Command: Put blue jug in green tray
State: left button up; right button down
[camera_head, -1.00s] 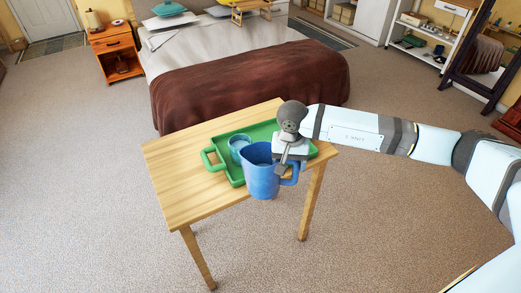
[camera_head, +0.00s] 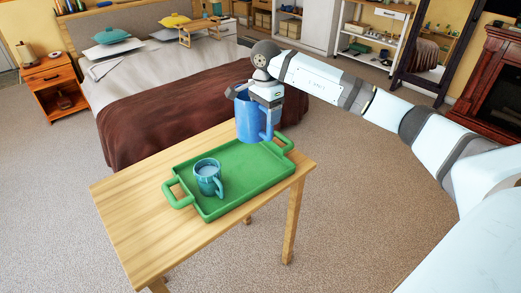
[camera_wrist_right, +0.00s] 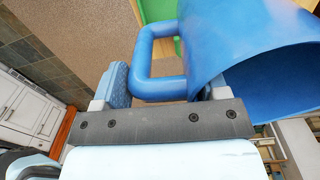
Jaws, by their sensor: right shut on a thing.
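The blue jug (camera_head: 248,118) is upright at the far right end of the green tray (camera_head: 252,178). Its base overlaps the tray's far edge in the picture; I cannot tell whether it touches. My right gripper (camera_head: 268,98) is shut on the jug at its handle side. In the right wrist view, the jug (camera_wrist_right: 225,35) and its handle are close to the right gripper's jaws (camera_wrist_right: 165,92), and a bit of the green tray (camera_wrist_right: 158,10) shows beyond. My left gripper is not in view.
A teal mug (camera_head: 207,178) stands in the tray's near left part. The tray lies on a wooden table (camera_head: 130,205); the tray's right part is bare. A bed with a brown blanket (camera_head: 150,130) is behind the table.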

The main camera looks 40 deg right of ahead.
aim_at(265, 134)
notch_tip(265, 134, down, 8)
jog(key=shift+w+f, duration=0.1)
jog(key=shift+f, duration=0.15)
notch_tip(265, 134, down, 4)
jog(key=shift+f, duration=0.15)
jog(key=shift+f, duration=0.15)
jog(key=shift+c, duration=0.7)
grip_release()
